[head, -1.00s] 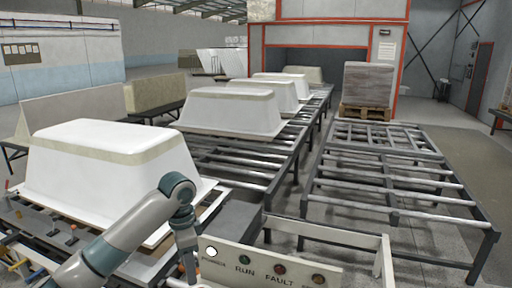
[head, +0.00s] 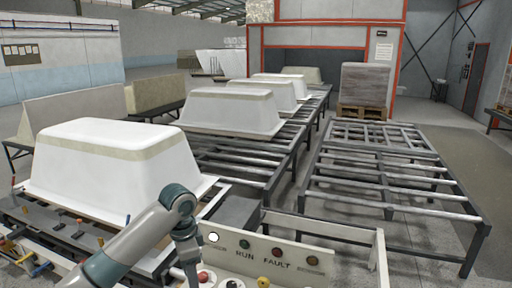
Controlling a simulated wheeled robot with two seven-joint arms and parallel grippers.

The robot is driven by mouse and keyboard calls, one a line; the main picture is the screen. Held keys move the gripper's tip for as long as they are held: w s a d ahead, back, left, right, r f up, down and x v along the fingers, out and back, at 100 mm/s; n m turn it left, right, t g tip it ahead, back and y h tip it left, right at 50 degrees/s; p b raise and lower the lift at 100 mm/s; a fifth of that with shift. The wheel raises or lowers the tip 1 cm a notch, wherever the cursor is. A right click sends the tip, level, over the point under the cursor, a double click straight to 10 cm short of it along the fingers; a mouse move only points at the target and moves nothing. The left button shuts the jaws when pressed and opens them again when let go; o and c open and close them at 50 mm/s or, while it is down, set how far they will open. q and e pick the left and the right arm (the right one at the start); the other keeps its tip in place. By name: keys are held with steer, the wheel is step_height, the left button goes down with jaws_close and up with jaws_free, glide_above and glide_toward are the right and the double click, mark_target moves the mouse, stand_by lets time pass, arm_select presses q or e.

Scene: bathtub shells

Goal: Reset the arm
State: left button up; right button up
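My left arm comes in from the lower left, and its wrist bends down in front of the control panel (head: 275,254). The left gripper itself is below the picture edge, so its fingers are hidden. My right arm and gripper are not in view. The panel has labels such as RUN and FAULT, a white lamp at its left and several dark lamps. Red, black and yellow knobs show below it. A white bathtub shell (head: 110,170) lies upside down at the left, behind my arm.
More bathtub shells (head: 230,112) stand on a roller conveyor (head: 235,170) running to the back. An empty roller frame (head: 390,185) stands at the right. A wrapped stack (head: 365,83) sits on a pallet beyond it. Coloured levers (head: 38,270) stick up at the lower left. Open floor lies at the far right.

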arm_select(q)
steer(key=s+d+f+n+t+h, duration=0.1)
steer(key=s+d+f+n, duration=0.15)
steer(key=s+f, duration=0.65)
steer(key=s+d+f+n+t+h, duration=0.15)
steer(key=s+d+f, duration=0.25)
steer(key=s+f, duration=0.55)
steer(key=s+a+f+n+y, duration=0.1)
steer(key=s+a+n, duration=0.1)
steer(key=s+a, duration=0.35)
steer(key=s+a+f+n+t+y, duration=0.1)
steer(key=s+a+n, duration=0.15)
steer(key=s, duration=0.65)
steer(key=s+a+f+n+y, duration=0.1)
steer(key=s+a+n, duration=0.1)
steer(key=s+a, duration=0.35)
step_height(320, 180, down, 34)
steer(key=s+d+g+b, duration=0.1)
steer(key=s+d+b, duration=0.1)
steer(key=b, duration=0.4)
steer(key=s+a+f+b, duration=0.1)
steer(key=s+f+b, duration=0.2)
steer(key=s+f, duration=0.6)
steer(key=s+a+f+g+b, duration=0.1)
steer(key=s+a+f+b, duration=0.1)
steer(key=s+f, duration=0.7)
step_height(320, 180, down, 6)
steer(key=shift+s+r+b, duration=0.1)
steer(key=shift+s+b, duration=0.15)
steer(key=shift+b, duration=0.4)
